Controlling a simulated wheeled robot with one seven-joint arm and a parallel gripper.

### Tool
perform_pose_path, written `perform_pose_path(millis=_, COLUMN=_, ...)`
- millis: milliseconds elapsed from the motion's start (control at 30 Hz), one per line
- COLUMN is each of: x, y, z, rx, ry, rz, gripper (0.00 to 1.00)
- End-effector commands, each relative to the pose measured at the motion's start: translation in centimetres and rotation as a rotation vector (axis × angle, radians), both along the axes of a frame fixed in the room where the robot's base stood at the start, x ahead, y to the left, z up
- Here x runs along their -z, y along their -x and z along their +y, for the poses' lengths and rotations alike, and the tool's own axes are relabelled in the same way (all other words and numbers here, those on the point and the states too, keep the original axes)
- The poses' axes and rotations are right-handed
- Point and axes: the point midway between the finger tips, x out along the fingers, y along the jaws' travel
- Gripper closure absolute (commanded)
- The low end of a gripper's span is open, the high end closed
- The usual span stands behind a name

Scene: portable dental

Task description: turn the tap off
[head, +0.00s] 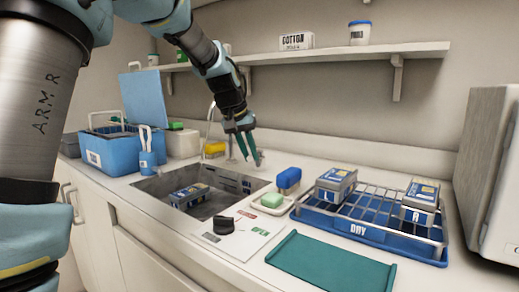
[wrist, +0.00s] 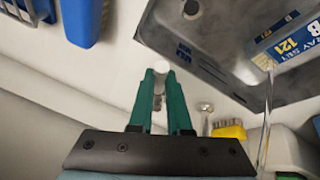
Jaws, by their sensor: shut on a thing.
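My gripper (head: 246,150) points down behind the sink at the back of the counter. In the wrist view its green fingers (wrist: 160,80) are shut on the tap lever (wrist: 160,67), whose pale round end shows between the fingertips. Part of the lever (head: 259,158) also shows beside the fingers in the head view. The thin curved tap spout (head: 211,112) rises left of my gripper; it shows at the right in the wrist view (wrist: 264,145). The sink (head: 222,208) holds a blue-labelled grey box (head: 188,195). I cannot tell clearly whether water runs.
A blue drying rack (head: 320,222) with two boxes stands right of the sink. A shelf (head: 340,55) hangs above.

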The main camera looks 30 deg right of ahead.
Motion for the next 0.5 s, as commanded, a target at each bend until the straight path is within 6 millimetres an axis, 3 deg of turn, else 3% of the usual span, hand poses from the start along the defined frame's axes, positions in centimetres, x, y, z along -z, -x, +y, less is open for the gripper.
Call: perform_pose_path(millis=500, x=-0.2, y=-2.9, z=2.2, rx=0.338, ry=0.001, rz=-0.001, gripper=1.0)
